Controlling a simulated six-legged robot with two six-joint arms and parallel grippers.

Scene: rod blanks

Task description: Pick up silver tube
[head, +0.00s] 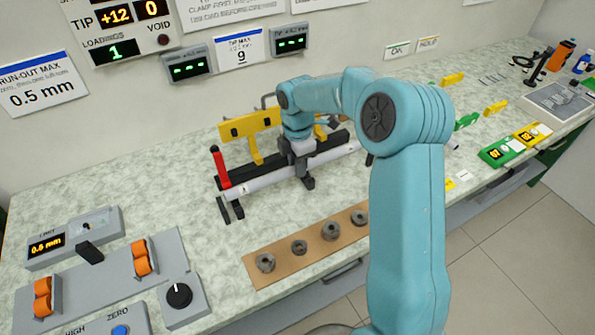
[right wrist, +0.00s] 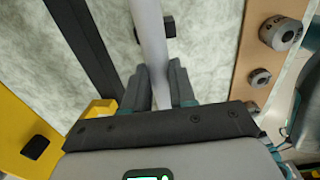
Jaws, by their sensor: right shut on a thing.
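The silver tube (head: 258,183) lies lengthwise in front of a long black bar in the head view. It also runs up from between my fingers in the right wrist view (right wrist: 148,30). My right gripper (head: 304,174) comes down over the tube near its middle. Its two dark fingers (right wrist: 160,88) are shut on the tube, one on each side. Part of the tube is hidden behind the gripper and arm. I cannot tell whether the tube is clear of its supports. My left gripper is not in view.
The black bar (head: 243,174) with a red handle (head: 221,168) and a yellow bracket (head: 250,126) stand close behind the tube. A brown board (head: 280,258) with several metal collars lies in front. Grey switch panels (head: 100,285) stand at left. Bare bench lies between.

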